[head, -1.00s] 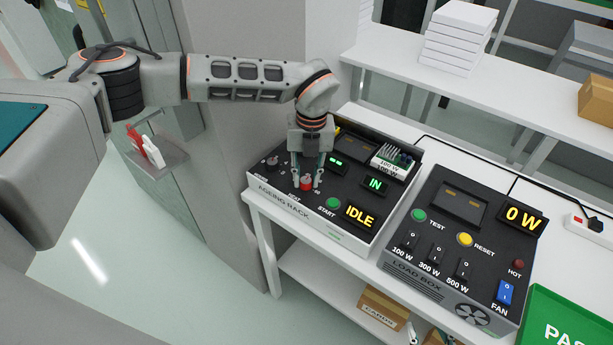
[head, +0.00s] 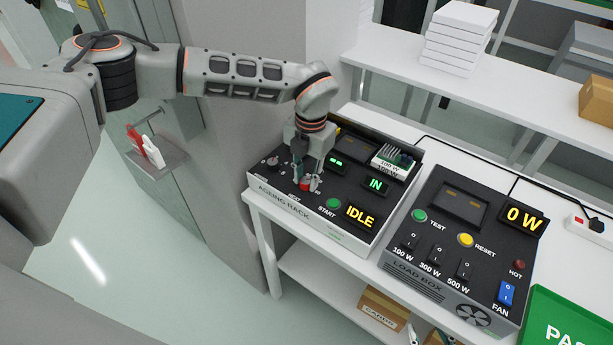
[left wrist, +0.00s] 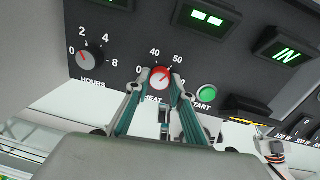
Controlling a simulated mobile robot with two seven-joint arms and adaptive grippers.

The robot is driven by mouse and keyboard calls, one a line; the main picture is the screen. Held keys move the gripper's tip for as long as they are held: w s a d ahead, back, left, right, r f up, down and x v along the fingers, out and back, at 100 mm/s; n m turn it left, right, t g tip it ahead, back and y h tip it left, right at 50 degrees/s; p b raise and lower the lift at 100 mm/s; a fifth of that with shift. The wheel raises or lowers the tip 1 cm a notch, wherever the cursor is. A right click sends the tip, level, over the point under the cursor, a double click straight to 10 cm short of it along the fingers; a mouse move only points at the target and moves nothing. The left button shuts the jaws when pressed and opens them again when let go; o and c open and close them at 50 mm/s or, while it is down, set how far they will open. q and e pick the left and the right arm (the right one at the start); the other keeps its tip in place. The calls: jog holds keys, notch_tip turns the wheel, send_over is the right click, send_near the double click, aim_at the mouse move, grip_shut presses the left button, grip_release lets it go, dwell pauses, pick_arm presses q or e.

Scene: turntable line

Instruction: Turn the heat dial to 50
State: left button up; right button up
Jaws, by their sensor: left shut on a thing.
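The heat dial (left wrist: 160,77) is a red knob on the dark panel of the ageing rack (head: 262,193), above the label HEAT. Its scale shows 40 at the upper left and 50 at the upper right; other numbers are partly hidden by my fingers. A pale pointer mark on the knob seems to lean to the upper right, roughly toward 50; the exact reading is hard to tell. My left gripper (left wrist: 159,80) is shut on the dial, one finger on each side. In the head view the red dial (head: 306,185) shows between the fingertips. My right gripper is not in view.
The hours dial (left wrist: 90,59) is left of the heat dial, and the green START button (left wrist: 207,94) is close to its right. The rack's display (head: 359,216) reads IDLE. The load box (head: 400,262) stands to the right on the white bench.

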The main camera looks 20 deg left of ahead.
pick_arm(q)
jog(key=shift+w+r, duration=0.1)
dwell(0.3)
jog(key=o, duration=1.1)
notch_tip(320, 180, up, 12)
jog(key=shift+d, duration=0.3)
